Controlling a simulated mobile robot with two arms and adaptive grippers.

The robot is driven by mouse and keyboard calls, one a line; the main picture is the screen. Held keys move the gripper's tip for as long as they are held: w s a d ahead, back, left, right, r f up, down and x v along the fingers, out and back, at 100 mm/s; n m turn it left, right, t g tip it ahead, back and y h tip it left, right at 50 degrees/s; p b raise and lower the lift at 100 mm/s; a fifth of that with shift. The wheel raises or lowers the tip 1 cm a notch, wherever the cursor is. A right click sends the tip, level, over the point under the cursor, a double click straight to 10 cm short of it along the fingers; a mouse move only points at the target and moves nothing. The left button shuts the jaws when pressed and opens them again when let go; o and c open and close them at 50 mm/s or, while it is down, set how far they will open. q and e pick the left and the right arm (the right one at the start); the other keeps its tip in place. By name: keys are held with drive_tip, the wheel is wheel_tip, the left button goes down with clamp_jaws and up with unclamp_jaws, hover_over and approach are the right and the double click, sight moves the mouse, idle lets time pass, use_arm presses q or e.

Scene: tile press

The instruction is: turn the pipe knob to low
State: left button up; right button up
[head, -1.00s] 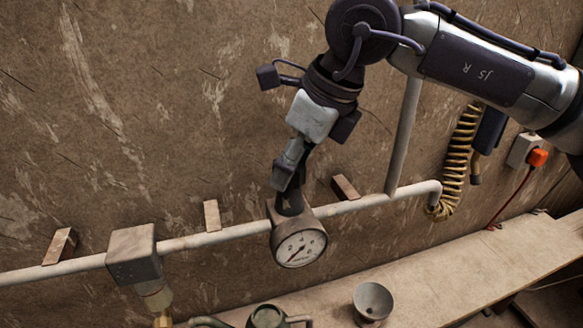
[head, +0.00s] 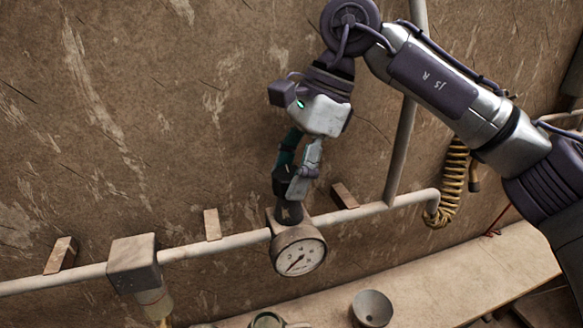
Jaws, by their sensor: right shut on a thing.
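The pipe knob (head: 289,213) is a dark, upright knob on top of the valve body at the gauge. My right gripper (head: 290,192) comes down from above and is shut on it, so its fingers hide the knob's upper part. The round gauge (head: 299,257) has a white face and sits on the pipe just below the knob. Its needle points to the lower left. The left gripper is not in view.
A pale pipe (head: 225,243) runs along the brown wall, with a square block (head: 134,262) at the left. A vertical pipe (head: 402,150) rises behind my right arm. A shelf (head: 465,275) below carries a grey cup (head: 372,307). A coiled hose (head: 452,185) hangs at right.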

drive_tip(key=shift+r+n, duration=0.1)
drive_tip(key=shift+n, duration=0.5)
drive_tip(key=o, duration=1.2)
drive_tip(key=shift+c, duration=0.2)
drive_tip(key=v, duration=1.2)
drive_tip(key=shift+w+a, duration=0.2)
drive_tip(key=shift+w, duration=0.05)
drive_tip(key=shift+g, duration=0.3)
